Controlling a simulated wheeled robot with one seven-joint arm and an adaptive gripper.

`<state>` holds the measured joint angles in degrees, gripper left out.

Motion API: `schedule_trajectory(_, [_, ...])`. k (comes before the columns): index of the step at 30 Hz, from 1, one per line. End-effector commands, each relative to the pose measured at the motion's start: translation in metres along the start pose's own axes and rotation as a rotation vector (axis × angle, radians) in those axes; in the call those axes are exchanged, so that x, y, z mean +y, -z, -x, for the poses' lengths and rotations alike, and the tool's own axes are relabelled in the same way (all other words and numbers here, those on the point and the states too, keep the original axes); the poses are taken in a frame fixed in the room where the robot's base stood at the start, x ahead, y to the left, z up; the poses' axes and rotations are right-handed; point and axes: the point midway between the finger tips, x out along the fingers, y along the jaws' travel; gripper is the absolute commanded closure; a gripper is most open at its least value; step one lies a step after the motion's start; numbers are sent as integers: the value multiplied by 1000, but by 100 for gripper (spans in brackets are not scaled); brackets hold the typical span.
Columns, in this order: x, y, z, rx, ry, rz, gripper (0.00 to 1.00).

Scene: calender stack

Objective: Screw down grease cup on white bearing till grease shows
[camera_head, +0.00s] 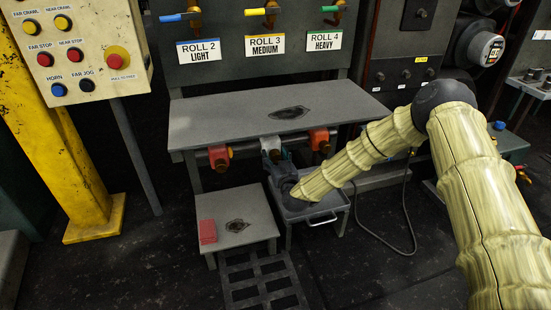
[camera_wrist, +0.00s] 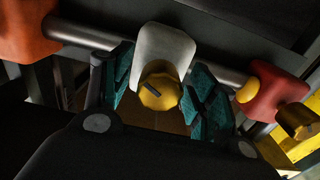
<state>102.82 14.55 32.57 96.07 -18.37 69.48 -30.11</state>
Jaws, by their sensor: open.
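The white bearing (camera_wrist: 166,48) hangs on a grey shaft, between an orange and a red bearing. It also shows under the bench edge in the head view (camera_head: 270,143). Its yellow grease cup (camera_wrist: 160,92) faces the wrist camera, with a dark bar mark on its face. My gripper (camera_wrist: 163,68) is open, with one teal-padded finger on each side of the cup and bearing. Gaps show between the pads and the cup. In the head view my gripper (camera_head: 275,160) is below the white bearing and hides the cup. I cannot make out any grease.
The red bearing (camera_head: 219,154) and orange bearing (camera_head: 319,138) flank the white one. The bench (camera_head: 230,115) lies just above. A grey tray (camera_head: 330,205) is beneath my gripper. A low stand (camera_head: 240,205) with a red block (camera_head: 207,231) is to the left.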

Motion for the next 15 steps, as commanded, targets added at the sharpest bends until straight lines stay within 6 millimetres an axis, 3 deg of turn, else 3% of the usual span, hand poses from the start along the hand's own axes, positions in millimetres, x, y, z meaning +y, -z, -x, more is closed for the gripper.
schedule_trajectory(2, [0,0,0,0,0,0,42])
schedule_trajectory(9, [0,0,0,0,0,0,85])
schedule_trajectory(15, [0,0,0,0,0,-5,88])
